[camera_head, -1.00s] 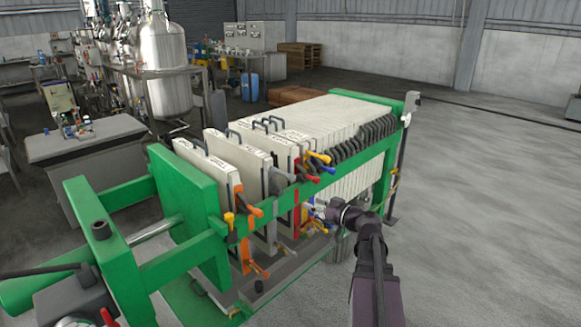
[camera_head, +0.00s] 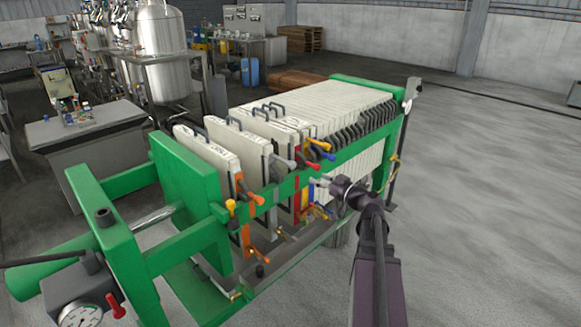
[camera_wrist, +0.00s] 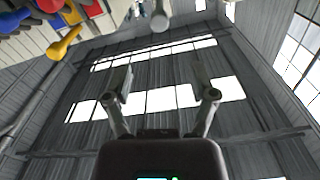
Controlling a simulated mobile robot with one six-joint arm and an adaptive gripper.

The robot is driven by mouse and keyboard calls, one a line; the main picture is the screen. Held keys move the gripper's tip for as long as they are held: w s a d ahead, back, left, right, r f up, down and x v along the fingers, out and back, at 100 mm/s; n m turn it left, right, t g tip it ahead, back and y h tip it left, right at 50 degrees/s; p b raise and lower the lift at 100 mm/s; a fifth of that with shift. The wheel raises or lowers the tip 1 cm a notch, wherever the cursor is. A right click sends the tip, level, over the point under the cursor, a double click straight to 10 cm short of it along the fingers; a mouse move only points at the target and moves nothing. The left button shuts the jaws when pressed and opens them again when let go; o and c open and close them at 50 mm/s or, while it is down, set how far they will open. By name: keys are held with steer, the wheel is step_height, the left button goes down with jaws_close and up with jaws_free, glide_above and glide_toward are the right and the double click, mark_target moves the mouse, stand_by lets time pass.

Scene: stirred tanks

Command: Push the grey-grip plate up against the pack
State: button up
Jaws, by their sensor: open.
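The grey-grip plate (camera_head: 232,142) is a pale upright plate with a dark handle on top. It stands between the orange-grip plate (camera_head: 203,150) and the pack (camera_head: 325,105), with a gap on each side. Its grey grip (camera_head: 284,162) sticks out over the green side rail. My gripper (camera_head: 320,183) is outside that rail, by the red, blue and yellow grips at the near end of the pack. In the wrist view my gripper (camera_wrist: 164,85) is open with nothing between the fingers. A rounded grey grip end (camera_wrist: 160,20) shows beyond them, at the top.
Coloured grips (camera_wrist: 62,42) crowd the upper left of the wrist view. The green rail (camera_head: 290,187) runs between my arm and the plates. A gauge (camera_head: 82,315) and a red lever are at the lower left. The floor (camera_head: 480,200) on the right is clear.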

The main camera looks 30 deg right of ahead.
mark_target(294, 166)
steer(key=x, duration=1.2)
jaws_close()
